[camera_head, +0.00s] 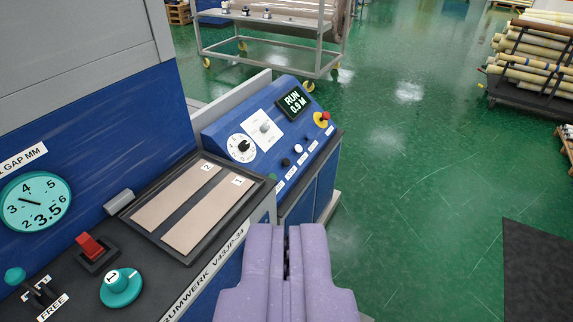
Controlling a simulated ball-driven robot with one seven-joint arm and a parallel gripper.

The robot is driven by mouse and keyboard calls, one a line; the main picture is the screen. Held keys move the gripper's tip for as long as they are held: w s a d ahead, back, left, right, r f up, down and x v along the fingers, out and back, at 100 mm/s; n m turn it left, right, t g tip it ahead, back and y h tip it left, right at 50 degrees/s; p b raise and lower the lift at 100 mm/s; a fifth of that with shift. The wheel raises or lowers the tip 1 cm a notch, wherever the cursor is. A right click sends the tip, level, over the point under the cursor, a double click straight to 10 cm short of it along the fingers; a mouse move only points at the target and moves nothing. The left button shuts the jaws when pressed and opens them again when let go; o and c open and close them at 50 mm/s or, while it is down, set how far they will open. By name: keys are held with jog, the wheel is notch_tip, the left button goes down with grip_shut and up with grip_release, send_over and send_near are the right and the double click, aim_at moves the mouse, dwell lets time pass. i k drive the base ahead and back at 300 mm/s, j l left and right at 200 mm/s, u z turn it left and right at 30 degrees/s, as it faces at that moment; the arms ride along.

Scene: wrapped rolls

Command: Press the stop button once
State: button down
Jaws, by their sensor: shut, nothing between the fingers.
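A blue control panel (240,112) stands at the middle, beyond my gripper. On its right end is a red knob on a yellow base (322,118). Along its front edge are a white button (298,148) and a black button (285,162), each near a small label too small to read. I cannot tell from the labels which one is the stop button. A display (294,102) on the panel reads RUN 0.9 M. My lilac gripper (287,232) is shut and empty at the bottom middle, nearer than the panel and touching no button that I can see.
At left is a machine top with a red rocker (91,246), a teal knob (121,287) and a gauge (36,202). Green floor (410,190) is open at right; a trolley (268,55) stands behind.

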aim_at(285, 162)
jog(key=i+l+u, duration=0.2)
jog(key=i+l, duration=0.25)
jog(key=i+l+u, duration=0.2)
jog(key=i+l, duration=0.35)
jog(key=i+l+u, duration=0.2)
jog(key=i+l, duration=0.4)
jog(key=i+l+u, duration=0.2)
jog(key=i+l, duration=0.25)
jog(key=l, duration=0.25)
